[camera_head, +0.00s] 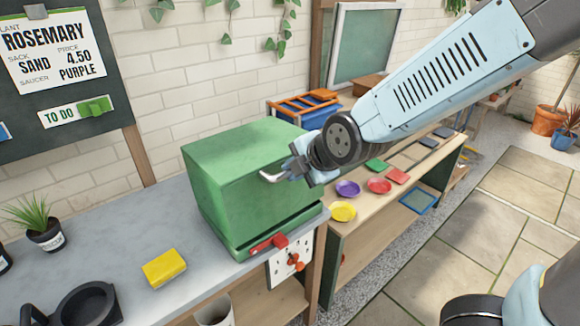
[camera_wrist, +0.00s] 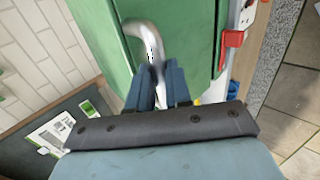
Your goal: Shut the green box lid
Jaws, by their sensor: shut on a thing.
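The green box (camera_head: 240,190) stands on the grey counter's right end. Its large green lid (camera_head: 225,170) is down over a thin base (camera_head: 240,247), with a dark gap along the front lower edge. A metal handle (camera_head: 268,177) sits on the lid's front right side. My gripper (camera_head: 296,168) is at this handle and shut on it. The wrist view shows the fingers (camera_wrist: 165,88) closed around the lower end of the handle (camera_wrist: 148,40), against the green face. A red latch (camera_head: 268,244) is on the base's front edge; it also shows in the wrist view (camera_wrist: 232,39).
A yellow sponge (camera_head: 164,268), a potted plant (camera_head: 45,232) and a black pan (camera_head: 88,304) are on the counter left of the box. Colored saucers (camera_head: 347,188) lie on the wooden bench to the right. A board with orange knobs (camera_head: 291,260) hangs below the box.

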